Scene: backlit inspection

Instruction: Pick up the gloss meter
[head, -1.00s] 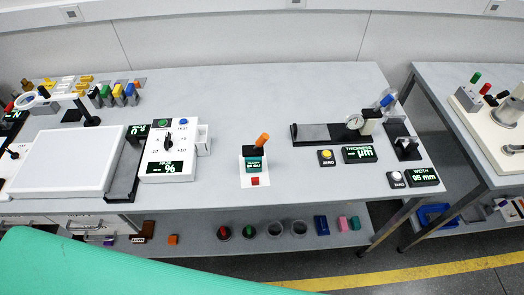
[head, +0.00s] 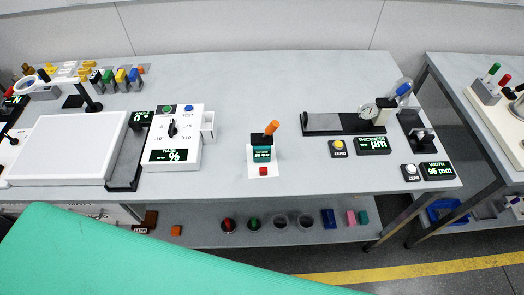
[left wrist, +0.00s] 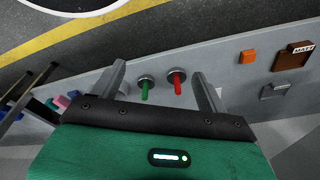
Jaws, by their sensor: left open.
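The gloss meter (head: 262,152) appears to be the small dark and teal block with a GU display and an orange handle (head: 271,128). It stands upright on a white card (head: 280,168) near the front middle of the bench. My left gripper (left wrist: 162,85) is open and empty in the left wrist view, its two grey fingers spread apart. Beyond the fingers are a green-handled cup (left wrist: 145,88) and a red-handled cup (left wrist: 177,80) on a grey surface. The gloss meter does not show in the left wrist view. My right gripper is in neither view.
A haze meter box (head: 173,135) stands left of the gloss meter, beside a white panel (head: 65,150). A thickness gauge (head: 345,123) and width display (head: 437,170) are at right. Bench around the gloss meter is clear. Cups and blocks line the lower shelf (head: 200,225).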

